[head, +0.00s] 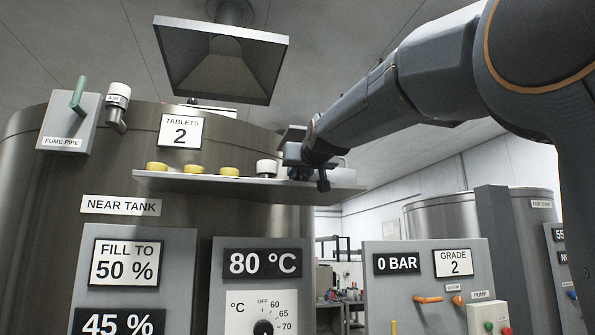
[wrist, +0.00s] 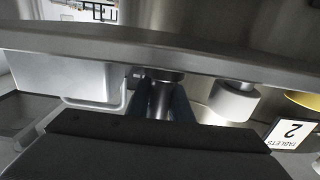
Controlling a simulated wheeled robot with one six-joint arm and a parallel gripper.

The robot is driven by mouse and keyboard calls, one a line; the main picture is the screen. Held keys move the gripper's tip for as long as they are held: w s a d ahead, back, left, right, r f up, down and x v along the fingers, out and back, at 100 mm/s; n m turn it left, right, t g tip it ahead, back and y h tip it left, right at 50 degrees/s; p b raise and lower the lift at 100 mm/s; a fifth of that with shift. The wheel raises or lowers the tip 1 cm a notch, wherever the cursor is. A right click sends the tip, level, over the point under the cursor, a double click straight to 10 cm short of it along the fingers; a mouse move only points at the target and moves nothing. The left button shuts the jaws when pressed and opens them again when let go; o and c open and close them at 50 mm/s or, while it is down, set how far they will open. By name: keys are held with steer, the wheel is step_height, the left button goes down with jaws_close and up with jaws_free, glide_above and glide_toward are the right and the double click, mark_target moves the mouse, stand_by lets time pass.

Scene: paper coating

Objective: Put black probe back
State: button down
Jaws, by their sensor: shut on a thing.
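My gripper (head: 298,171) is over the right part of the shelf (head: 215,185) on the near tank. In the wrist view, which is upside down, its two dark blue fingers (wrist: 163,100) are shut on a short black cylinder, the black probe (wrist: 161,92). The probe's end is at the shelf (wrist: 80,45); I cannot tell whether it touches. In the head view the gripper mostly hides the probe.
A white-capped item (head: 266,168) stands close by on the shelf, also in the wrist view (wrist: 234,101). Several yellow discs (head: 194,170) are farther left. A pale box with a handle (wrist: 62,78) is on the other side. A hood (head: 222,60) hangs above.

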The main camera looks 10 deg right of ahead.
steer(key=shift+f, duration=0.2)
steer(key=shift+f, duration=0.15)
steer(key=c, duration=1.6)
jaws_free()
steer(key=shift+s, duration=0.25)
steer(key=s+b, duration=0.5)
steer(key=s, duration=0.3)
steer(key=shift+s, duration=0.25)
